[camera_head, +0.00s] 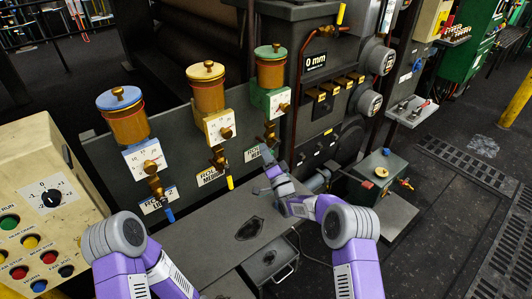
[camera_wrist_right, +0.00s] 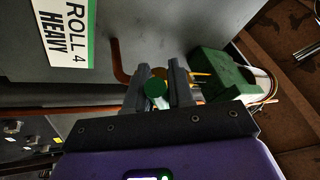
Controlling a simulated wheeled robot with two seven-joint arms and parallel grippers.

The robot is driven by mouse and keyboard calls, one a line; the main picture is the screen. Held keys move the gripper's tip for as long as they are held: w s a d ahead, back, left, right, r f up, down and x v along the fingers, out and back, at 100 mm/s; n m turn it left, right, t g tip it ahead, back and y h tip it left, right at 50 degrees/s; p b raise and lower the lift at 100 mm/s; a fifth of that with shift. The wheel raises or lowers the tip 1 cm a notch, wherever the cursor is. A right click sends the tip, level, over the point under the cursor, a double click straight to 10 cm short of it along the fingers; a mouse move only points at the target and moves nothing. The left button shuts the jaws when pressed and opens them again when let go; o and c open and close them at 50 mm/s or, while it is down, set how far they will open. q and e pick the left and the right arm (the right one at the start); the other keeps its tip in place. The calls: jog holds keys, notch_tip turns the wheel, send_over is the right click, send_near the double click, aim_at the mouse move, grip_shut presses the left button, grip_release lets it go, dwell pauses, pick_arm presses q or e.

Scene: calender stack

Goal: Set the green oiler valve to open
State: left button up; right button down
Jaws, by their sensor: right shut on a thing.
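The green oiler (camera_head: 270,72) is the rightmost of three oilers on the grey machine panel. It has a green lid, an amber cup and a green block with a white dial plate. Its brass valve (camera_head: 270,131) hangs below the block. My right gripper (camera_head: 267,157) is at the lower end of this valve, beside the label reading "ROLL". In the right wrist view the gripper (camera_wrist_right: 158,84) is shut on the green-ended valve handle (camera_wrist_right: 154,88). The fingers hide part of the handle. The green block (camera_wrist_right: 225,84) shows just right of the fingers. My left gripper is not in view.
The yellow oiler (camera_head: 207,88) and blue oiler (camera_head: 123,115) stand to the left, with their own valves. A control box (camera_head: 45,190) stands at far left. A grey ledge (camera_head: 205,245) lies below the oilers. A copper pipe (camera_wrist_right: 121,62) runs near my fingers.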

jog(key=c, duration=1.1)
grip_release()
jog(key=shift+p+v, duration=0.9)
jog(key=shift+v, duration=2.9)
